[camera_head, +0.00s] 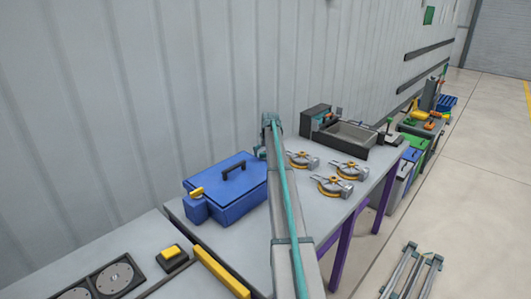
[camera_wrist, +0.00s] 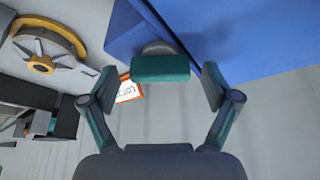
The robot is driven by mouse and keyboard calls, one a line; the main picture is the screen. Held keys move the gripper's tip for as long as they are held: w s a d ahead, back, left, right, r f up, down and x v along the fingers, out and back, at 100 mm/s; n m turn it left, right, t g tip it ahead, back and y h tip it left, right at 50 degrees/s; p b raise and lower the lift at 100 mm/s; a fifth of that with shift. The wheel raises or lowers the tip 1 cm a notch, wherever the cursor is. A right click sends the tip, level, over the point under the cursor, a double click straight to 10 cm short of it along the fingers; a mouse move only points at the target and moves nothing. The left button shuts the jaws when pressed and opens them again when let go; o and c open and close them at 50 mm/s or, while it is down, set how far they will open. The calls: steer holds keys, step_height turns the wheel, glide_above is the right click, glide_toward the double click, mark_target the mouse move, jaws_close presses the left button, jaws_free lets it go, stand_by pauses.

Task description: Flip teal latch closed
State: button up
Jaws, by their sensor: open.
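The teal latch (camera_wrist: 160,68) is a short block with a grey rounded piece behind it, at the side of a blue box (camera_wrist: 255,35). My gripper (camera_wrist: 161,85) is open, with one finger on each side of the latch; I cannot tell whether either finger touches it. In the head view the blue box (camera_head: 240,198) stands on the grey table, with a black handle (camera_head: 234,167) on its lid and a yellow latch (camera_head: 196,191) at its left. My arm crosses the right side of the box there, and the teal latch is not visible in that view.
An orange-edged label (camera_wrist: 129,91) lies beside the left finger. Several grey and yellow round fixtures (camera_head: 331,186) stand right of my arm; one (camera_wrist: 42,48) shows at the wrist view's upper left. A grey tray (camera_head: 345,137) stands farther back. The wall runs behind the table.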

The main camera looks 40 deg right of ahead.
steer(key=c, duration=1.1)
steer(key=shift+c, duration=0.2)
steer(key=shift+f+n+b, duration=0.15)
steer(key=shift+n+b, duration=0.15)
steer(key=shift+b, duration=0.05)
steer(key=shift+d+n+y+b, duration=0.1)
steer(key=shift+n+y+b, duration=0.4)
steer(key=shift+n+b, duration=0.3)
steer(key=shift+d+n+y+b, duration=0.1)
steer(key=shift+n+y+b, duration=0.85)
steer(key=shift+n, duration=1.25)
steer(key=o, duration=1.1)
steer(key=shift+o, duration=0.2)
steer(key=shift+r, duration=0.2)
